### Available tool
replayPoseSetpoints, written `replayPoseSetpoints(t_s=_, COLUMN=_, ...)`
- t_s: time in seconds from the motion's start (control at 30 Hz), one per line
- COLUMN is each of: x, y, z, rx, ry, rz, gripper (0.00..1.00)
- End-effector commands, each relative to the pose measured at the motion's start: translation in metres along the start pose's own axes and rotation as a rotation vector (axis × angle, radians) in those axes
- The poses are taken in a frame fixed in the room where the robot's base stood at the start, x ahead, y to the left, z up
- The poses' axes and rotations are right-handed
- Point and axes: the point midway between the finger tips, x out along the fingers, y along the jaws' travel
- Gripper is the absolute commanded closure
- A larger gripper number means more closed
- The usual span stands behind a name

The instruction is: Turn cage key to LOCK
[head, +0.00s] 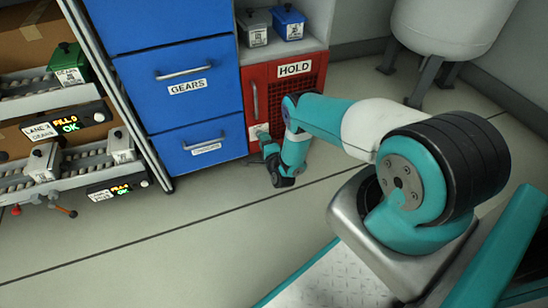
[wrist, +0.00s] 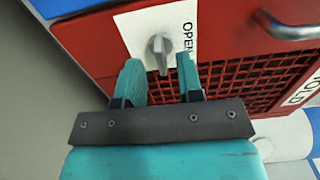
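The red HOLD cage (head: 290,85) stands low beside the blue drawers in the head view. Its grey key (wrist: 159,52) sits on a white plate (wrist: 150,22) in the wrist view. The word OPEN shows on the plate beside the key; no LOCK label is readable. My gripper (wrist: 158,72) is open, with a teal finger on either side just short of the key. No contact with the key shows. In the head view my gripper (head: 266,146) is at the cage's lower left, and its fingers are too small to make out.
A metal handle (wrist: 288,28) sticks out from the cage door near the gripper. Blue drawers (head: 185,85) stand left of the cage. A white tank (head: 445,25) stands at the back right. The floor (head: 170,235) in front is clear.

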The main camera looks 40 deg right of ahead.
Motion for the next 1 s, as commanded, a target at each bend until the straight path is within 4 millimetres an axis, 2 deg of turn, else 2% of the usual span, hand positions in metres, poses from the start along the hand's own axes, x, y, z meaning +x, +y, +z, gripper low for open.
replayPoseSetpoints(t_s=0.1, x=-0.018, y=-0.009, z=0.001, rx=0.000, ry=-0.003, rz=0.002, gripper=0.66)
replayPoseSetpoints(t_s=0.4, x=-0.097, y=-0.005, z=0.001, rx=0.000, ry=-0.003, rz=0.004, gripper=0.66)
replayPoseSetpoints(t_s=0.6, x=-0.139, y=-0.004, z=0.001, rx=0.001, ry=-0.003, rz=0.002, gripper=0.66)
replayPoseSetpoints(t_s=0.8, x=-0.160, y=-0.002, z=0.001, rx=0.001, ry=-0.003, rz=0.001, gripper=0.66)
replayPoseSetpoints(t_s=1.0, x=-0.164, y=-0.001, z=0.001, rx=0.001, ry=-0.003, rz=-0.001, gripper=0.66)
